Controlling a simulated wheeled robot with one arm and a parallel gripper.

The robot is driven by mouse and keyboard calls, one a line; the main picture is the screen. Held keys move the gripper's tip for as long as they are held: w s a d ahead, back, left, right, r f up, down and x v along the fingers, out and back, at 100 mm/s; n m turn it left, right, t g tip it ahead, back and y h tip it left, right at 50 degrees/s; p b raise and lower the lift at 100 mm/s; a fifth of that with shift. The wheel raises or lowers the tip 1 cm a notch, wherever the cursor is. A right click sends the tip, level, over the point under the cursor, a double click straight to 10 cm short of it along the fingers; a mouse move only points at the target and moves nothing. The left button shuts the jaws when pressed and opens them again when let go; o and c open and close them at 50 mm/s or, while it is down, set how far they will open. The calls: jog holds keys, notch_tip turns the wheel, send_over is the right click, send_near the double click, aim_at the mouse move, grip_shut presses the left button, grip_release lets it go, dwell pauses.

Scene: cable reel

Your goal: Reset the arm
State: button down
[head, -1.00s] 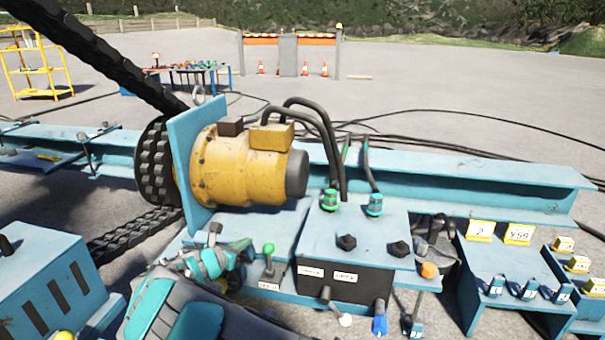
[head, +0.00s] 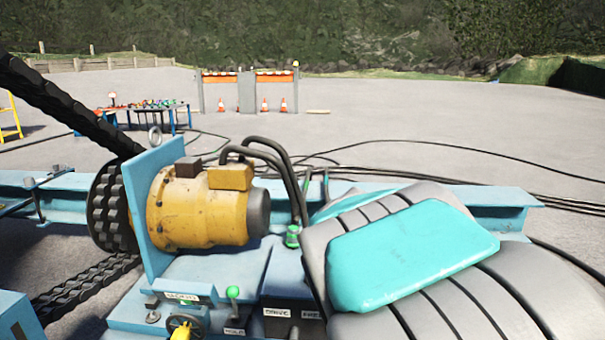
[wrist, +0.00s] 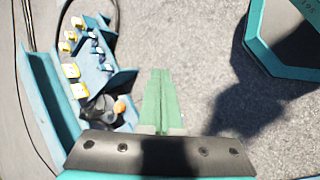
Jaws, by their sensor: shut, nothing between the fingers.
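My gripper (wrist: 156,100) shows in the wrist view as two green fingers pressed together, with nothing between them. It hangs over bare grey ground, to the right of the blue stepped rack. In the head view my grey and teal arm fills the lower right and hides the gripper and much of the control box. The yellow motor (head: 205,208) stands on the blue machine frame, left of my arm. A green-knobbed lever (head: 233,293) stands upright in front of the motor.
The blue rack (wrist: 102,55) with yellow tags is at upper left in the wrist view. A teal-edged dark panel (wrist: 285,35) is at upper right. Black cables (head: 420,158) lie on the ground behind the blue beam (head: 500,200). Open ground lies beyond.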

jog(key=s+a+f+m+g+y, duration=0.1)
jog(key=s+a+f+m+y, duration=0.1)
jog(key=s, duration=0.9)
jog(key=s+a+f+m+g+y, duration=0.1)
jog(key=s+a+m+y, duration=0.3)
jog(key=s, duration=0.7)
jog(key=shift+a+f+m+g+y, duration=0.4)
jog(key=shift+f+m+y, duration=0.2)
jog(key=shift+m, duration=0.4)
jog(key=shift+s, duration=0.1)
